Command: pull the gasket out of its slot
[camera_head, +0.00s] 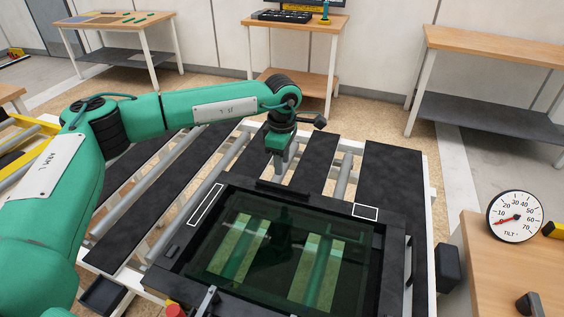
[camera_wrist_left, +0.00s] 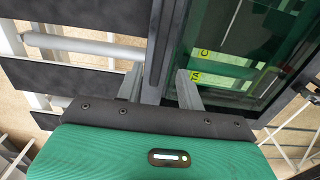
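A black frame (camera_head: 172,262) with a dark green glass pane (camera_head: 285,250) lies on the slatted rack. I cannot single out the gasket for certain from the black frame. A raised dark strip (camera_head: 283,189) runs along the frame's far edge. My left gripper (camera_head: 279,166) points down just above that far edge. In the left wrist view its two fingers (camera_wrist_left: 160,88) are apart, with a dark grey bar (camera_wrist_left: 162,45) of the frame edge between or below them. I cannot tell whether they touch it. My right gripper is not in view.
Dark padded slats (camera_head: 392,185) and rollers surround the frame. A tilt gauge (camera_head: 515,216) stands on a wooden table (camera_head: 490,270) at the right. A red knob (camera_head: 175,311) is at the near edge. Benches stand at the back, with open floor between.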

